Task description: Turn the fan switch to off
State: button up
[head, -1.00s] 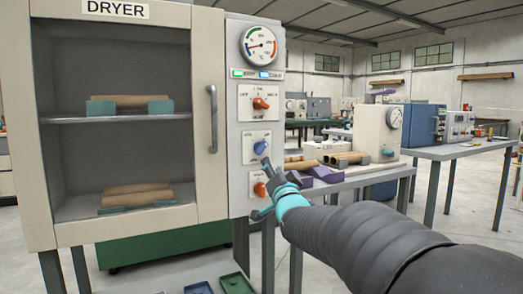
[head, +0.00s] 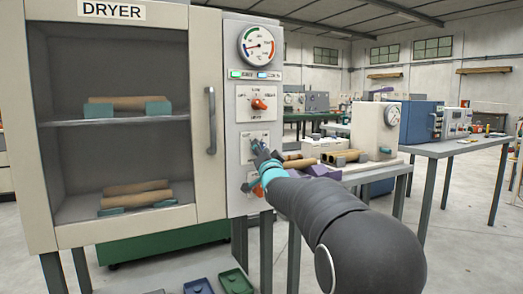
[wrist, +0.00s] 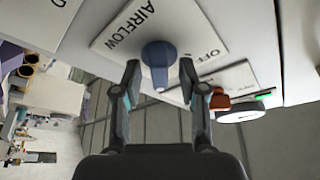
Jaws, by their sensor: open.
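The dryer's control strip (head: 235,160) holds a column of knobs. A blue knob (wrist: 159,60) sits on a white plate marked AIRFLOW, with OFF lettering near it in the wrist view. My gripper (wrist: 160,70) is open, with one finger on each side of the blue knob; I cannot tell whether they touch it. In the head view, my gripper (head: 261,150) covers most of that knob. No plate reading "fan" is legible. An orange knob (head: 259,104) is above, also seen in the wrist view (wrist: 219,102). Another orange knob (head: 257,189) below is partly hidden by my arm.
A gauge (head: 257,46) and a green indicator (head: 236,75) sit above the knobs. The dryer door handle (head: 211,120) sticks out to the left. A bench with tubes (head: 345,157) and a cream machine (head: 372,130) stands close on the right.

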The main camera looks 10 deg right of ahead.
jog(key=shift+c, duration=0.3)
grip_shut()
jog(key=shift+n+b, duration=0.3)
jog(key=shift+b, duration=0.05)
jog(key=shift+d+n+g+y+b, duration=0.1)
jog(key=shift+n+g+y+b, duration=0.3)
jog(key=shift+n+y, duration=2.3)
jog(key=shift+a+n+g+y+b, duration=0.1)
jog(key=shift+n+g+y, duration=0.65)
jog(key=shift+n, duration=3.9)
jog(key=shift+d+n+g+y+b, duration=0.15)
jog(key=shift+n+g+y, duration=0.4)
jog(key=shift+n+y, duration=2.15)
jog(key=shift+n+h, duration=0.95)
jog(key=shift+n, duration=0.2)
